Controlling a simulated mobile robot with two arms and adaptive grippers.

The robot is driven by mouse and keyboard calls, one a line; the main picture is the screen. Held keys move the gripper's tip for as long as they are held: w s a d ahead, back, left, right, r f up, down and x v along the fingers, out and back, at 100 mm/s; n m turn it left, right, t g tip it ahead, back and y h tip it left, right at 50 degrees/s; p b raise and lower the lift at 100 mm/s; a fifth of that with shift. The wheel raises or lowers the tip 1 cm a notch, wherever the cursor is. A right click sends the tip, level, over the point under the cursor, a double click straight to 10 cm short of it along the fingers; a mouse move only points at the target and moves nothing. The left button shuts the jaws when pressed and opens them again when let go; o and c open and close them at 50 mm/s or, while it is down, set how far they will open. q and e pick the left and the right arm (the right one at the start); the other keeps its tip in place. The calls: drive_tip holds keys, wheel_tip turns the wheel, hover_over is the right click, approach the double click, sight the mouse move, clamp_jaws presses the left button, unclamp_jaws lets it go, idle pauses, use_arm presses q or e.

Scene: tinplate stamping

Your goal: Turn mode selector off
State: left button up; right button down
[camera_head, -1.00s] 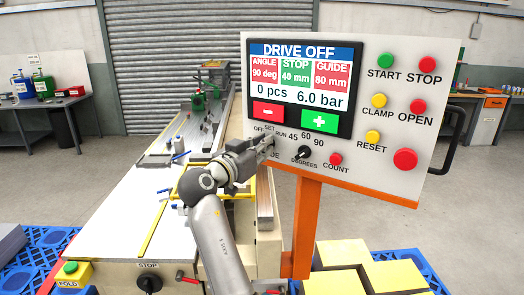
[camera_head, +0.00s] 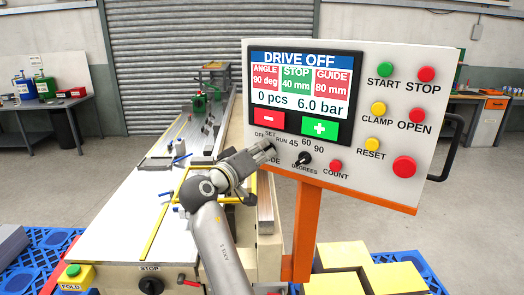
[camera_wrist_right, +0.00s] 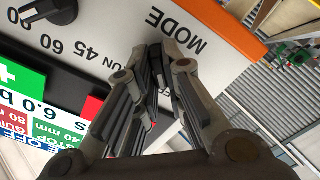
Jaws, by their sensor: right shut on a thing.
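The control panel (camera_head: 350,115) stands upright on an orange post, and its screen reads DRIVE OFF. The mode selector is a small dark knob at the panel's lower left, by the OFF, SET and RUN marks. My right gripper (camera_head: 267,150) is at it and mostly hides it in the head view. In the right wrist view the gripper's fingers (camera_wrist_right: 158,75) are shut on the dark mode selector (camera_wrist_right: 157,68), beside the MODE label. The selector's exact pointing direction is hidden by the fingers. My left gripper is not in view.
The black degrees knob (camera_head: 304,159) sits close to the right of the gripper, with the red count button (camera_head: 335,166) beyond. The orange post (camera_head: 306,230) is below. The machine bed (camera_head: 130,215) lies to the left. Yellow blocks (camera_head: 395,278) lie at the lower right.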

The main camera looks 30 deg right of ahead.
drive_tip(key=shift+r+n, duration=0.2)
drive_tip(key=shift+n, duration=0.1)
drive_tip(key=c, duration=1.6)
unclamp_jaws()
drive_tip(key=shift+o, duration=0.4)
drive_tip(key=shift+f, duration=0.15)
